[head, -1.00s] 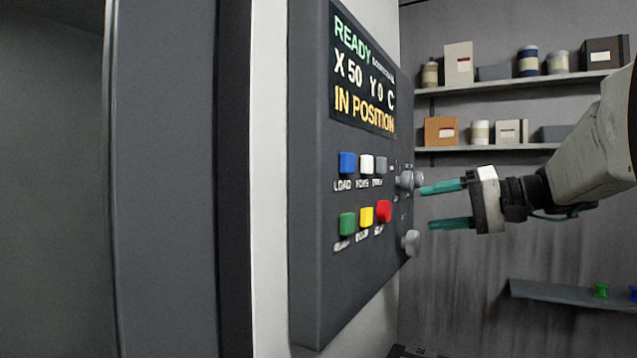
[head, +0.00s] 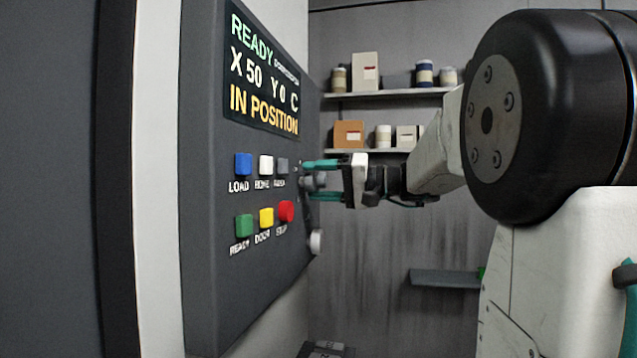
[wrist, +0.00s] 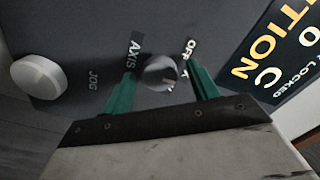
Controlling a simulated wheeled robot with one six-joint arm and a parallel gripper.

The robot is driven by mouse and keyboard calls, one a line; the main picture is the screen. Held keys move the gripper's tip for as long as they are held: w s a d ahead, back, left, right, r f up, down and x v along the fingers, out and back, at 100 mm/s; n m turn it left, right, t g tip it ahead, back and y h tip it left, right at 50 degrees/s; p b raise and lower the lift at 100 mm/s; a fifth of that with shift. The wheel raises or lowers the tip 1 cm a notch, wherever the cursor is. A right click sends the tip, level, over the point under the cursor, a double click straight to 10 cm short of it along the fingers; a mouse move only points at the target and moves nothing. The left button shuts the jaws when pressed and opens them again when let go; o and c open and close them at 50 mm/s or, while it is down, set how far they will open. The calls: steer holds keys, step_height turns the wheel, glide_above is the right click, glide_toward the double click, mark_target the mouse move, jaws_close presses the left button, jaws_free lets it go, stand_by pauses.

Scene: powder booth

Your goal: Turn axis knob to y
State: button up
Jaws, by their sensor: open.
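The axis knob (wrist: 161,73) is a round grey knob on the dark control panel (head: 204,200). In the wrist view it lies between the two teal fingers of my gripper (wrist: 163,92), with a gap on each side. An AXIS label shows next to it; part of another label is visible on its other side. In the head view the knob (head: 308,181) is seen from the side, with my gripper (head: 318,180) reaching to it from the right, one finger above and one below. My gripper is open. Which letter the knob points to cannot be read.
A pale jog knob (wrist: 39,76) sits beside the axis knob; in the head view it is lower. Coloured buttons (head: 265,217) and a screen (head: 263,75) reading X 50, Y 0, IN POSITION are on the panel. Shelves (head: 400,92) stand behind.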

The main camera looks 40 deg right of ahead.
steer(key=c, duration=1)
steer(key=shift+m, duration=0.4)
steer(key=m, duration=0.9)
steer(key=shift+f, duration=0.15)
steer(key=o, duration=1)
